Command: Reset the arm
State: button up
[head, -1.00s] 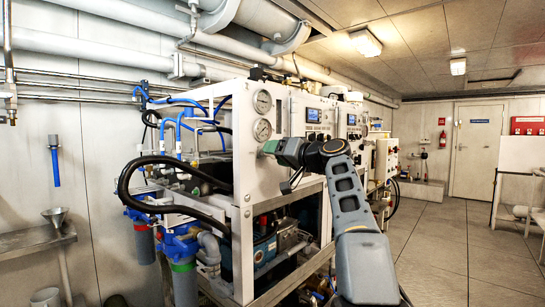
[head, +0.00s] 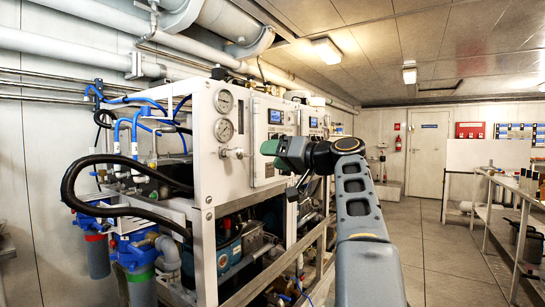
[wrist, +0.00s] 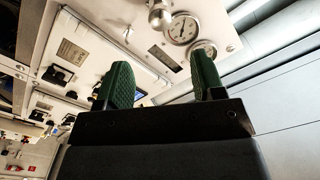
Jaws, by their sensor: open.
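My gripper (head: 272,153) is in the middle of the head view, raised in front of the watermaker rack (head: 203,160). My arm reaches up from the bottom of the view and bends left at the wrist. In the wrist view the two green fingers (wrist: 163,85) stand apart with nothing between them. Beyond them are the rack's white panel, two round gauges (wrist: 183,29) and a metal knob (wrist: 160,15). The fingers appear clear of the panel.
Blue filter housings (head: 137,250) and a black hose (head: 78,177) are at the rack's left end. Open grey floor (head: 425,250) leads to a white door (head: 427,155) at the back. A shelf bench (head: 497,225) with items on it stands at the right.

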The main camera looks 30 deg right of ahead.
dwell(0.3)
jog(key=a+f+m+g+h+p, duration=0.25)
jog(key=a+f+g+p, duration=0.4)
jog(key=a+p, duration=0.65)
jog(key=s+a+f+n+g+h+p, duration=0.2)
jog(key=s+f+p, duration=0.4)
jog(key=s, duration=0.3)
jog(key=s+a+f+n+g+h+p, duration=0.2)
jog(key=s+a+f+g+h+p, duration=0.1)
jog(key=s+f+p, duration=0.3)
jog(key=s+g+p, duration=0.1)
jog(key=s+p, duration=0.1)
jog(key=shift+s+a+f, duration=0.15)
jog(key=shift+s+a, duration=0.1)
jog(key=shift+s, duration=0.1)
